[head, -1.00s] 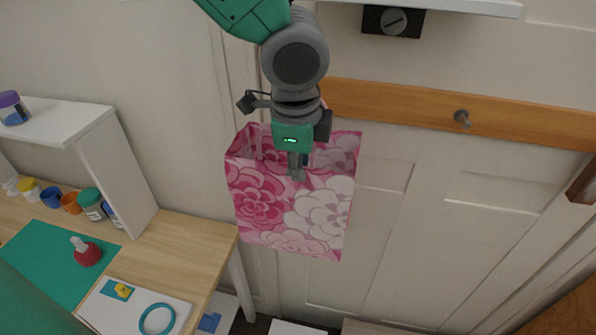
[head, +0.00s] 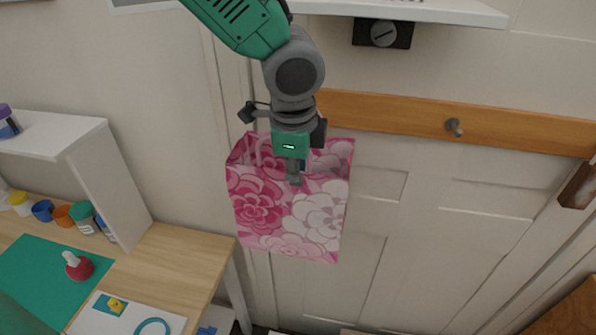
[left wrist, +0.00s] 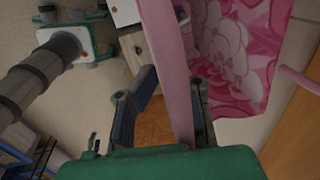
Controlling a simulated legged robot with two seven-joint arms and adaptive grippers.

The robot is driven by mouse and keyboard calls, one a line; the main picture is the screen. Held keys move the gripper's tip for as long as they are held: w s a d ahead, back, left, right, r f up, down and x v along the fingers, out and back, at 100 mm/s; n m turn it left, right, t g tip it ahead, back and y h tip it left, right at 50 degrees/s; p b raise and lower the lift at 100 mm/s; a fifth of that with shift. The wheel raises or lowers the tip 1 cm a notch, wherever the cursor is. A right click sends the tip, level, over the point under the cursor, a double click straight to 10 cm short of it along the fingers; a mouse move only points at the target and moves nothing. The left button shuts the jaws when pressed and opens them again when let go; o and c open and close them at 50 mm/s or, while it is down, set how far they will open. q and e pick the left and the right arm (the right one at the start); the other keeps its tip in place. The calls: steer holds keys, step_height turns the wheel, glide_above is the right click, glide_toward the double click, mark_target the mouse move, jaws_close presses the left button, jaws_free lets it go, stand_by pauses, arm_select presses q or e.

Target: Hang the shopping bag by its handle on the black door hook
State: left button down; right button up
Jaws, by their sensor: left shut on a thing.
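The shopping bag (head: 258,205) is pink and white with a flower print. It hangs upright, open at the top, in front of the door. My left gripper (head: 293,179) is at its near top edge. In the left wrist view the fingers (left wrist: 167,115) are closed around a pink strip of the bag (left wrist: 230,50); I cannot tell whether this is handle or wall. A pink handle loop (left wrist: 300,80) also shows there. My right gripper does not show.
The wooden rail (head: 400,108) crosses the door. A desk (head: 185,260) with a white riser (head: 105,185) and several pots stands left. The door right of the bag is clear.

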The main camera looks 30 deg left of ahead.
arm_select(q)
steer(key=c, duration=1.6)
jaws_free()
steer(key=shift+r, duration=0.25)
step_height(320, 180, up, 10)
steer(key=shift+f, duration=0.25)
